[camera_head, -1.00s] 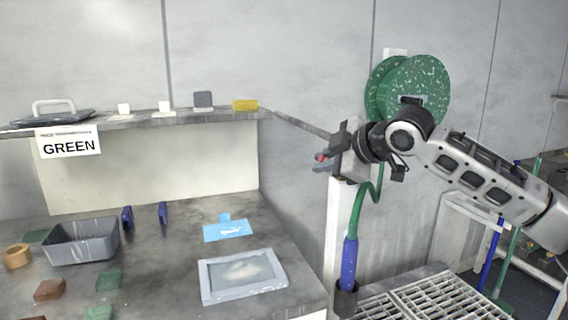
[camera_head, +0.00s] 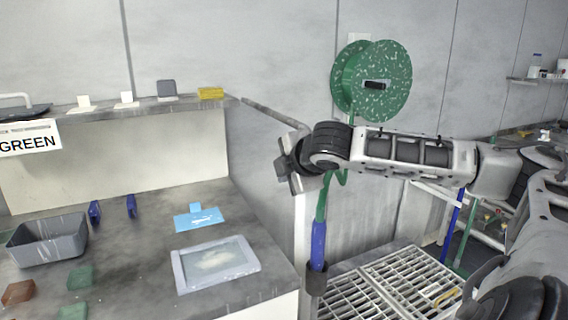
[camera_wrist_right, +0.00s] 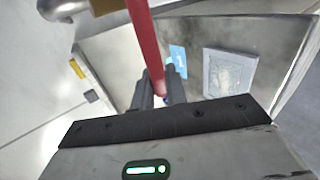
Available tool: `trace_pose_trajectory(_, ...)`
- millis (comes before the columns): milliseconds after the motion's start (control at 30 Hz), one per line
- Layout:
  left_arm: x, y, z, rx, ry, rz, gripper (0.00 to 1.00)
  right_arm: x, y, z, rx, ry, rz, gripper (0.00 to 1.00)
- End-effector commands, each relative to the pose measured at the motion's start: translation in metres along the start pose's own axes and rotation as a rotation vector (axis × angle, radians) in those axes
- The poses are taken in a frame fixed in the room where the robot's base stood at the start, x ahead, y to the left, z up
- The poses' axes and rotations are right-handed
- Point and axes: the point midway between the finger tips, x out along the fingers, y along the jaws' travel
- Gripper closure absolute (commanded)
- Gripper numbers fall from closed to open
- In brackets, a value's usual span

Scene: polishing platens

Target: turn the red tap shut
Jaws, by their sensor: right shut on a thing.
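The red tap shows in the wrist view as a long red handle (camera_wrist_right: 146,45) running down from the top edge to between the fingers. My right gripper (camera_wrist_right: 158,88) is shut on this handle near its end. In the head view my right gripper (camera_head: 287,166) is in front of the pale post beside the bench, below the green reel. The red handle is hidden there behind the gripper. My left gripper is in neither view.
A grey pipe (camera_head: 272,113) runs close to the gripper. The green hose reel (camera_head: 385,82) is on the wall above the arm. A blue-handled hose end (camera_head: 318,245) hangs below in a holder, beside a metal grating (camera_head: 375,285). The bench with a grey tray (camera_head: 48,243) lies left.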

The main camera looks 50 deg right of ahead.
Motion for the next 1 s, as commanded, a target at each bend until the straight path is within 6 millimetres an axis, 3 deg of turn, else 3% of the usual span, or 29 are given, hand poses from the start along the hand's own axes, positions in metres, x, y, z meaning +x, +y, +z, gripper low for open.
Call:
trace_pose_trajectory(367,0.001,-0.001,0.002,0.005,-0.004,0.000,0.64,0.001,-0.003,0.002,-0.007,-0.009,-0.007,1.00)
trace_pose_trajectory(400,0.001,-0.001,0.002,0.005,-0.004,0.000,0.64,0.001,-0.003,0.002,-0.007,-0.009,-0.007,0.78)
trace_pose_trajectory(433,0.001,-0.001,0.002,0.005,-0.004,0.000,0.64,0.001,-0.003,0.002,-0.007,-0.009,-0.007,0.69)
trace_pose_trajectory(467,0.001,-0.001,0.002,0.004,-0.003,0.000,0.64,0.001,-0.003,0.002,-0.007,-0.009,-0.007,0.67)
trace_pose_trajectory(767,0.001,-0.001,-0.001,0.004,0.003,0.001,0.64,0.000,-0.001,0.001,-0.006,-0.006,-0.002,0.67)
trace_pose_trajectory(1000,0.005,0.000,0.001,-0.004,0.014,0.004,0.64,-0.016,-0.001,0.002,-0.013,-0.008,0.003,0.67)
